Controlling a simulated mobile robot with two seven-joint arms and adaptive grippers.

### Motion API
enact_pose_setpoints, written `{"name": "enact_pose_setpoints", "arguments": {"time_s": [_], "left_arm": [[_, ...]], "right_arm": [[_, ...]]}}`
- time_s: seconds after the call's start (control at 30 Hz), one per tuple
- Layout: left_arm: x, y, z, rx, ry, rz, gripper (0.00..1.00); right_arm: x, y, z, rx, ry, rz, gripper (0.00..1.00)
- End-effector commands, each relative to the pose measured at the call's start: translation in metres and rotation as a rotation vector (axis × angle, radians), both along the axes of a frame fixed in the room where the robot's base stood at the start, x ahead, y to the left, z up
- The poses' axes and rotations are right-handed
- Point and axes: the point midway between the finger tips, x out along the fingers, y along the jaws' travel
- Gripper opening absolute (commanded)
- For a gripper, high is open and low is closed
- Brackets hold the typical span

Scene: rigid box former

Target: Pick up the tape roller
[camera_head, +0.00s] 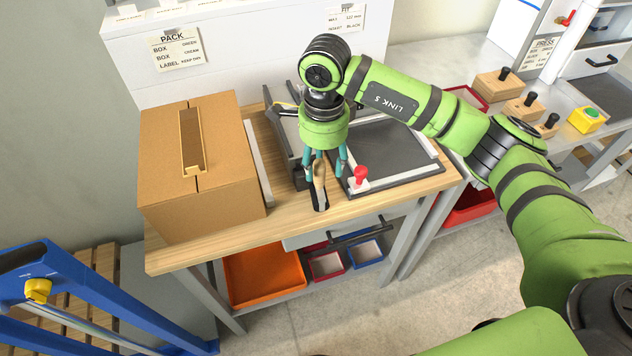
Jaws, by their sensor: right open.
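The tape roller (320,174) looks like a tan wooden handle with a dark lower end, standing near the front edge of the wooden workbench (285,215). My right gripper (324,172) is above the bench, pointing down, with its teal fingers open on either side of the handle. I cannot tell whether the fingers touch it. The gripper body hides the upper end of the roller. My left gripper is not in view.
A large cardboard box (165,185) stands left of the gripper. A dark-topped fixture with a red knob (361,174) is close on the right. An orange bin (262,277) sits below the bench. A blue frame (85,285) stands at lower left.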

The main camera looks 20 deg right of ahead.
Motion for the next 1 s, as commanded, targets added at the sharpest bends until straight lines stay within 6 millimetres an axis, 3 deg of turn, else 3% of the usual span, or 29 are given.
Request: {"name": "enact_pose_setpoints", "arguments": {"time_s": [0.1, 0.23, 0.53, 0.57, 0.67, 0.7, 1.0], "left_arm": [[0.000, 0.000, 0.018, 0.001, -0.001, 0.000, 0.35], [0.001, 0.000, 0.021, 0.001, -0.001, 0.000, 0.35], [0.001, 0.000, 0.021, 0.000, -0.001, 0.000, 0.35], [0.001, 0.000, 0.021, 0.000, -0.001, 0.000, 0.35], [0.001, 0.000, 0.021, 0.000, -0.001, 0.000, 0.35], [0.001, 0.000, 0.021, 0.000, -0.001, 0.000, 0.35], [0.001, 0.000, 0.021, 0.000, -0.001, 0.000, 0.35]], "right_arm": [[0.000, 0.004, -0.015, 0.001, 0.007, 0.001, 0.52], [0.001, 0.004, -0.034, 0.002, 0.005, 0.000, 0.52], [0.002, 0.004, -0.041, 0.001, 0.000, 0.001, 0.52], [0.002, 0.004, -0.041, 0.001, 0.000, 0.001, 0.44], [0.002, 0.004, -0.041, 0.001, 0.000, 0.001, 0.04], [0.002, 0.004, -0.041, 0.001, 0.000, 0.001, 0.00], [0.002, 0.004, -0.040, 0.002, 0.000, 0.000, 0.00]]}}
